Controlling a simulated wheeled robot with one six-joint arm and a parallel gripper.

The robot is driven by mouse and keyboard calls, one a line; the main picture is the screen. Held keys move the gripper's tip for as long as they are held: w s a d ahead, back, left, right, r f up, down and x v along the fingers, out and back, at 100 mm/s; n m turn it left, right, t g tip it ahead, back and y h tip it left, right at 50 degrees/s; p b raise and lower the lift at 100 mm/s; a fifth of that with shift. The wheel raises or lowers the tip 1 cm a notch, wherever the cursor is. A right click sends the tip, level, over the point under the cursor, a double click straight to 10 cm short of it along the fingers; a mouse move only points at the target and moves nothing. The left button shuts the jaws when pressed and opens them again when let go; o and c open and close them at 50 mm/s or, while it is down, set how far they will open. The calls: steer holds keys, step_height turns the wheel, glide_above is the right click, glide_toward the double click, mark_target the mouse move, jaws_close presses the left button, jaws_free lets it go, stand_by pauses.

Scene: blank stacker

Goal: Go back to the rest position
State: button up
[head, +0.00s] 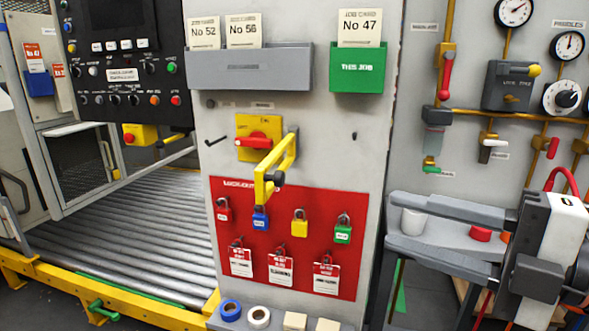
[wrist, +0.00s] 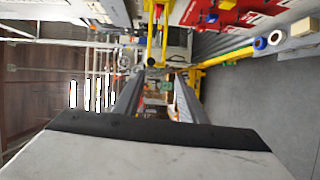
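My gripper (head: 391,220) is at the right of the head view, pointing left, with its two grey fingers apart. In the wrist view my gripper (wrist: 159,77) also shows two spread fingers with nothing held between them. In the head view it is to the right of the grey cabinet panel (head: 366,150). A yellow hinged bar (head: 275,172) stands out from that panel beside the red rotary handle (head: 254,142) on its yellow plate. I cannot tell from these frames whether my fingers touch anything.
The red lockout board (head: 262,265) holds several padlocks and tags. Above are a grey card holder (head: 250,70) and a green one (head: 357,70). A roller conveyor (head: 130,235) is at left. Pipes and gauges (head: 513,12) are at right, above a bench with a white cup (head: 413,221).

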steer(key=w+d+f+m+g+h, duration=0.2)
steer(key=d+f+m+h, duration=0.2)
steer(key=f+m, duration=0.5)
steer(key=w+d+f+m+g+h, duration=0.2)
steer(key=d+f+m+h, duration=0.2)
steer(key=f+m, duration=0.5)
steer(key=w+d+f+m+g+h, duration=0.2)
steer(key=d+f+m+h, duration=0.2)
steer(key=f+m, duration=0.5)
steer(key=shift+d+f+g+h, duration=0.25)
steer(key=shift+f+g+h, duration=0.15)
steer(key=shift+f+h, duration=0.1)
stand_by(0.6)
